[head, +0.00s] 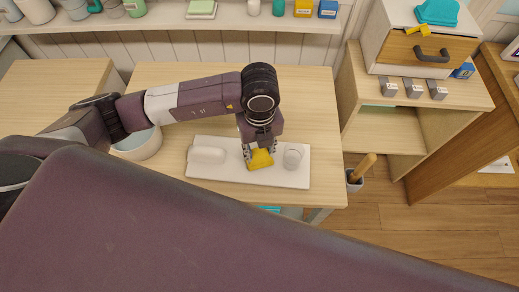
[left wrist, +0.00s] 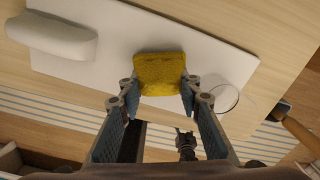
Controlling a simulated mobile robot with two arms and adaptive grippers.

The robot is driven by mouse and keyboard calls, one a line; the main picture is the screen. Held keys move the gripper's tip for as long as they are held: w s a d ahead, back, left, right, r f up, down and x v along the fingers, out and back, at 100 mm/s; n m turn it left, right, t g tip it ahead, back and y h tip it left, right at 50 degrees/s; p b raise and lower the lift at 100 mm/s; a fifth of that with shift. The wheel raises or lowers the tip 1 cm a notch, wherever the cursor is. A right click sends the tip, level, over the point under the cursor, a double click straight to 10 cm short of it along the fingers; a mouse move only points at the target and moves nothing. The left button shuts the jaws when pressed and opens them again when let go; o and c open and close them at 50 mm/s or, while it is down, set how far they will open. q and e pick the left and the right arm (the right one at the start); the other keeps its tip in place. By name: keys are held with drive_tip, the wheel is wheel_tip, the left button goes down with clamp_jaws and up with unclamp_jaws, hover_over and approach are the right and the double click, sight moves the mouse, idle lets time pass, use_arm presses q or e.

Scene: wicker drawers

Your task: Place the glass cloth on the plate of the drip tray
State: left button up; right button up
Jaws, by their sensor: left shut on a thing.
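The glass cloth is a yellow folded pad (head: 261,160), held over the middle of the white drip tray plate (head: 230,175). My left gripper (head: 256,152) comes down from above and is shut on the cloth. In the left wrist view the cloth (left wrist: 160,72) sits between the two fingertips, with the white plate (left wrist: 110,65) behind it. I cannot tell whether the cloth touches the plate. My right gripper is not in view.
On the plate, a white rounded block (head: 208,155) lies left of the cloth and a clear glass (head: 293,156) stands right of it. A drawer unit (head: 420,45) is at the right.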

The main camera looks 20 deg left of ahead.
use_arm(q)
drive_tip(key=shift+f, duration=0.2)
drive_tip(key=o, duration=1.1)
drive_tip(key=shift+o, duration=0.2)
drive_tip(key=shift+r, duration=0.1)
drive_tip(key=shift+r, duration=0.1)
wheel_tip(320, 180, up, 12)
drive_tip(key=b, duration=0.1)
drive_tip(key=shift+b, duration=0.35)
